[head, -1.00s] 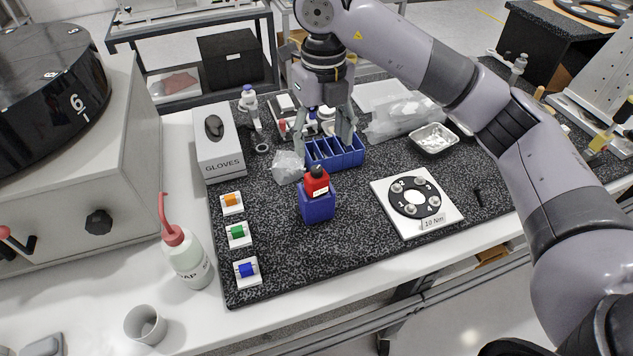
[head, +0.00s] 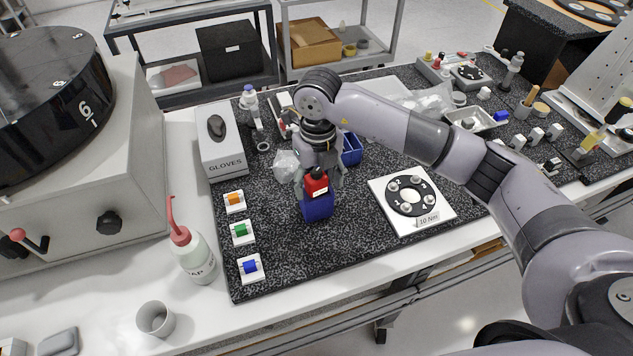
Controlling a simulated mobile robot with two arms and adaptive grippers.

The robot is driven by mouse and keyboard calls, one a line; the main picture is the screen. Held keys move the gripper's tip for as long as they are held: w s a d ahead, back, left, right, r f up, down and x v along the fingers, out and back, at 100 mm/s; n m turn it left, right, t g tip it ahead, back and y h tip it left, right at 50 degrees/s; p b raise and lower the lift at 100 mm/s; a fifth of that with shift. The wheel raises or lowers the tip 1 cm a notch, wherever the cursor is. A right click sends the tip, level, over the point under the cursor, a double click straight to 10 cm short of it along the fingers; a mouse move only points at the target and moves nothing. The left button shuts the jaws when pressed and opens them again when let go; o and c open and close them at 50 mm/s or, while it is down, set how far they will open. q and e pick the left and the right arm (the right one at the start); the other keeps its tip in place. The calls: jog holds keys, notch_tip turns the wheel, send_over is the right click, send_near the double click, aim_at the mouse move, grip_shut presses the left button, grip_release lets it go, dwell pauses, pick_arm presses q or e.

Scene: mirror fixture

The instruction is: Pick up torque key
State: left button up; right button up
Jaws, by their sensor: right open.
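The torque key (head: 316,187), a red body with a dark top and a small pale label, stands upright in a blue holder (head: 317,208) on the speckled black mat. My right gripper (head: 320,184) points down at the torque key. Its open fingers show at the left and right of the red body. I cannot tell whether they touch it or how far behind it they are. The gripper hides part of the key's top. My left gripper is not in view.
A blue divided bin (head: 351,150) is behind, partly hidden by my right arm. A white plate with a black numbered disc (head: 426,222) lies to the right. Orange, green and blue spools (head: 242,232) line the left edge of the mat (head: 290,265). The mat's front is clear.

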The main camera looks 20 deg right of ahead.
jog(key=shift+c, duration=0.4)
grip_shut()
dwell(0.4)
jog(key=shift+w, duration=0.1)
jog(key=shift+r, duration=0.1)
jog(key=shift+r+b, duration=0.3)
jog(key=shift+r, duration=0.3)
notch_tip(320, 180, up, 8)
jog(key=shift+f+b, duration=0.1)
jog(key=shift+b, duration=1.05)
notch_tip(320, 180, up, 11)
jog(key=shift+b, duration=0.3)
